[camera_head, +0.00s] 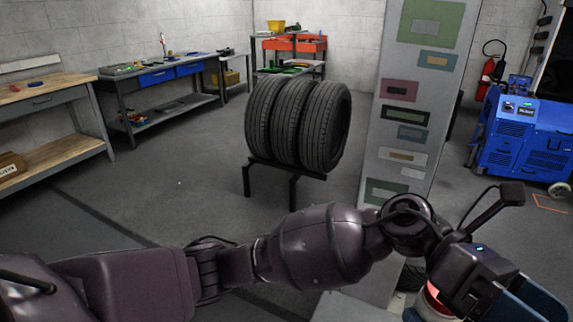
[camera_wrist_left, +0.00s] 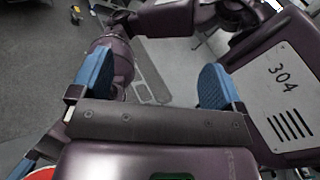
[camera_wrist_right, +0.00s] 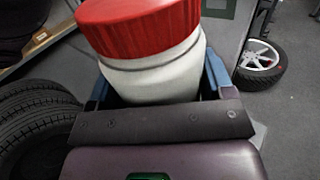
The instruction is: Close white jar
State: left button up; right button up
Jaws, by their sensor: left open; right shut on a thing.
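The white jar (camera_wrist_right: 155,72) stands between the fingers of my right gripper (camera_wrist_right: 158,84), which is shut on its body. Its ribbed red lid (camera_wrist_right: 140,25) sits on top; I cannot tell how tightly. In the head view, the jar's red and white parts (camera_head: 431,303) show at the bottom right, mostly hidden by my left gripper (camera_head: 505,290). My left gripper (camera_wrist_left: 152,82) is open, with nothing between its blue fingers. A red round top (camera_wrist_left: 38,174), probably the lid, shows at the bottom left of the left wrist view, beside that gripper.
Three tires (camera_head: 298,125) stand on a dark rack in mid-floor. A grey panel (camera_head: 398,155) with coloured labels rises behind my arm. A blue machine (camera_head: 520,145) stands at right, workbenches (camera_head: 165,75) at left.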

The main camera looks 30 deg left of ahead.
pick_arm(q)
jog(key=w+a+f+n+t+h, duration=0.1)
jog(key=w+a+f+n+t, duration=0.3)
jog(key=n+t, duration=0.6)
jog(key=w+a+f+n+t+h, duration=0.1)
jog(key=w+a+f+n+t, duration=0.15)
jog(key=a+n+t, duration=0.7)
jog(key=w+a+f+n+t+h, duration=0.25)
jog(key=n+t, duration=0.45)
jog(key=n, duration=0.6)
jog(key=s+a+f+n+t+y, duration=0.1)
jog(key=a+f+n+t+y, duration=0.2)
jog(key=a+f+n+y, duration=0.95)
jog(key=s+a+f+n+g+y, duration=0.3)
jog(key=s+a+f+n+g, duration=0.1)
jog(key=s+f, duration=0.4)
jog(key=s+a+f+n+g+y, duration=0.4)
jog(key=s+f, duration=0.4)
jog(key=f, duration=0.2)
jog(key=shift+s+a+f+n, duration=0.2)
jog(key=shift+a+f+n, duration=0.2)
jog(key=shift+a+n, duration=0.35)
